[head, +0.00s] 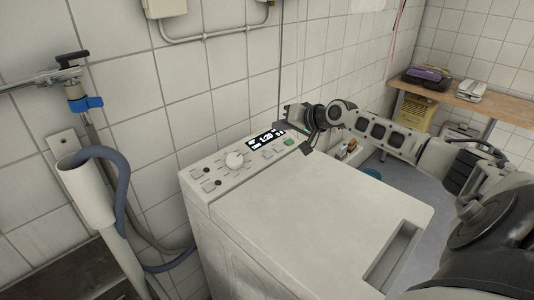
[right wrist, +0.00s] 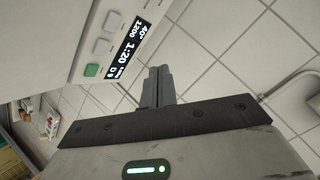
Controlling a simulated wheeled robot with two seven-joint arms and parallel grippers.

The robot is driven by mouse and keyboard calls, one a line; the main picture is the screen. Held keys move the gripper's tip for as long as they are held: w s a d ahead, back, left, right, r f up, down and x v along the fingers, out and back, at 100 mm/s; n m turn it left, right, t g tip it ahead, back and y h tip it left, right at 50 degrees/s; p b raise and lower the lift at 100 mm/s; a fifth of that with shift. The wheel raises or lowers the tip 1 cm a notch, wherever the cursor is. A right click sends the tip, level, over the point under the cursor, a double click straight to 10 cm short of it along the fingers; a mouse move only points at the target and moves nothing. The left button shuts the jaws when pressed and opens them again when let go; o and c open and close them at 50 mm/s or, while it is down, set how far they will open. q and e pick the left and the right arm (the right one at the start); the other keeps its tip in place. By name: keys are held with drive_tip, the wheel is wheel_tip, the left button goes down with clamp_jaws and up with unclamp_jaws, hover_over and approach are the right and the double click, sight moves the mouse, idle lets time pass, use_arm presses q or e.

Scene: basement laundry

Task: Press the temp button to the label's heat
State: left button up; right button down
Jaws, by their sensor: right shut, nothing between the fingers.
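The washing machine (head: 320,205) has a sloped panel with a white dial (head: 234,160), several grey buttons and a green button (head: 289,142). Its lit display (head: 266,138) also shows in the right wrist view (right wrist: 128,48), where it reads 40°, 1200 and 1:20. Grey buttons (right wrist: 103,46) and the green button (right wrist: 92,70) sit beside it there. I cannot tell which button is temp; no heat label is readable. My right gripper (head: 287,114) is shut and empty, beyond the panel's right end; its fingers (right wrist: 160,74) look apart from the buttons. My left gripper is out of view.
A white tiled wall stands close behind the machine. At left are a tap (head: 75,95) and a grey hose (head: 122,180). A wooden bench (head: 465,101) with appliances is at the back right. The machine's lid is clear.

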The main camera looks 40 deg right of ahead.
drive_tip(key=f, duration=0.1)
drive_tip(key=b, duration=0.6)
hover_over(268, 155)
drive_tip(key=s, duration=0.3)
wheel_tip(268, 155, down, 6)
drive_tip(key=shift+w+d+f+b, duration=0.25)
drive_tip(key=shift+w+f+b, duration=0.1)
drive_tip(key=shift+f+b, duration=0.3)
drive_tip(key=shift+w+f, duration=0.1)
use_arm(q)
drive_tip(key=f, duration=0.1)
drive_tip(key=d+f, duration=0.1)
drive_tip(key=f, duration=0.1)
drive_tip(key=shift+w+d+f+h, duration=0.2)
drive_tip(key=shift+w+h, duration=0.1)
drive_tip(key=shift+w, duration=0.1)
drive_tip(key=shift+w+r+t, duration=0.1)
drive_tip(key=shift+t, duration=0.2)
drive_tip(key=shift+b, duration=0.35)
use_arm(e)
drive_tip(key=shift+f, duration=0.15)
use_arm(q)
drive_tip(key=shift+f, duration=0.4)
use_arm(e)
drive_tip(key=shift+w+f, duration=0.1)
drive_tip(key=shift+f, duration=0.15)
